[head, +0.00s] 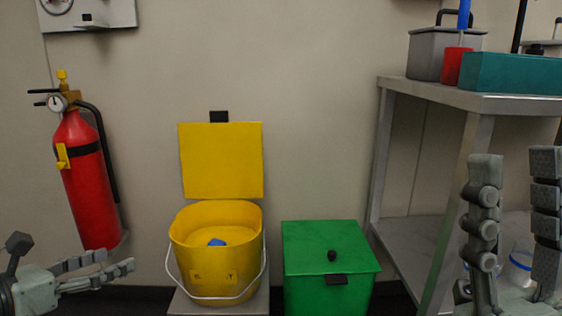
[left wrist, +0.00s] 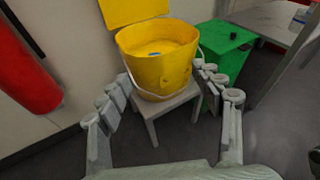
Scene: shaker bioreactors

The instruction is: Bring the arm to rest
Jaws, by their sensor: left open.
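My left gripper (head: 118,262) is at the lower left of the head view, its fingers pointing right toward the yellow bucket. In the left wrist view the left gripper (left wrist: 158,82) has its fingers spread wide with nothing between them. My right gripper (head: 515,165) stands at the lower right of the head view, fingers pointing up and apart, with nothing seen between them. The yellow bucket (head: 190,262) has its lid (head: 221,160) raised and a blue object (head: 217,242) inside. The left gripper is apart from it.
The bucket stands on a small stool (left wrist: 160,112). A green lidded bin (head: 330,260) is to its right. A red fire extinguisher (head: 88,180) hangs at the left. A metal table (head: 470,98) with a teal box (head: 510,73), red container (head: 455,66) and grey box (head: 428,55) is at the right.

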